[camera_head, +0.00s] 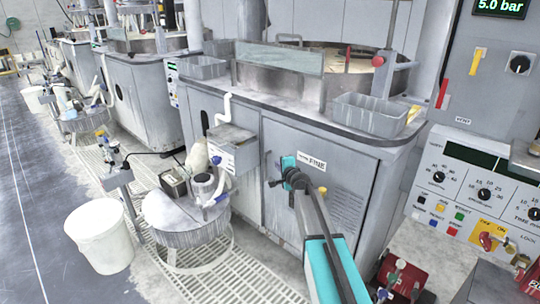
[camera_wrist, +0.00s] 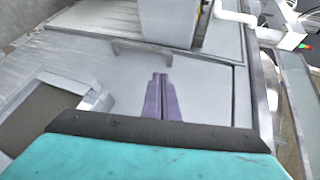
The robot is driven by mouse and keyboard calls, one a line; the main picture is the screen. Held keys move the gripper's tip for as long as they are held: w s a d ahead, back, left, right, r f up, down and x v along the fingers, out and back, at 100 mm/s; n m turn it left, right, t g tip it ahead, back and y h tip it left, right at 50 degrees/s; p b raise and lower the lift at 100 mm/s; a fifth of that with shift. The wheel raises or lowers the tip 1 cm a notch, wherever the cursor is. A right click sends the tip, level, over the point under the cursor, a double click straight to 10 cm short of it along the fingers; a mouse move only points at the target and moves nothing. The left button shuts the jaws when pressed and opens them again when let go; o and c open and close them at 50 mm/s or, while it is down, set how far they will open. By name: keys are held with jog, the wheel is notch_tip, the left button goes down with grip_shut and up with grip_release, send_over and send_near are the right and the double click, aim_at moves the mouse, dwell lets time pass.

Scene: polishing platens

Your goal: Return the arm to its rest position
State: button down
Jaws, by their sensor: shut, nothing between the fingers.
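My arm, teal and dark grey, reaches up from the bottom of the head view to the front of the grey polishing machine cabinet (camera_head: 285,130). My gripper (camera_head: 272,184) is at its far end, small and dark, in front of the cabinet door marked FINE. In the wrist view my gripper (camera_wrist: 160,78) shows two purple fingers lying together, with nothing between them. Grey panels fill the view beyond the fingers. I cannot tell the exact gap between the gripper and the cabinet.
A round drum table (camera_head: 185,240) with small items stands left of my arm, beside a white bucket (camera_head: 100,238). A control panel (camera_head: 480,190) with knobs is at the right, with a red device (camera_head: 405,277) below it. Open floor (camera_head: 30,220) lies far left.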

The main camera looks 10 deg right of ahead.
jog(key=s+a+f+n+g+p, duration=0.1)
jog(key=s+a+f+g+p, duration=0.15)
jog(key=s+f, duration=0.55)
jog(key=s+a+f+g+p, duration=0.1)
jog(key=s+a+f+p, duration=0.2)
jog(key=f, duration=0.8)
jog(key=s+a+f+n+g+y+p, duration=0.1)
jog(key=s+a+f+n+g, duration=0.15)
jog(key=s+f, duration=0.6)
jog(key=s+a+f+n+g, duration=0.25)
jog(key=s+f, duration=0.35)
jog(key=s, duration=0.6)
jog(key=s+f+n+g+p, duration=0.1)
jog(key=s+f+n+g, duration=0.15)
jog(key=s, duration=0.75)
jog(key=s+f+n+g, duration=0.2)
jog(key=s+f+g, duration=0.1)
jog(key=s, duration=0.7)
jog(key=s+d+r+n+g+h, duration=0.1)
jog(key=s+d+n+g, duration=0.2)
jog(key=s, duration=0.5)
jog(key=s+d+r+n+g+h, duration=0.1)
jog(key=s+d+r+n+g, duration=0.1)
jog(key=s, duration=0.7)
jog(key=shift+s+d+n+g+h+p, duration=0.2)
jog(key=shift+d+n+g+h+p, duration=0.15)
jog(key=shift+n, duration=0.2)
jog(key=shift+r, duration=0.1)
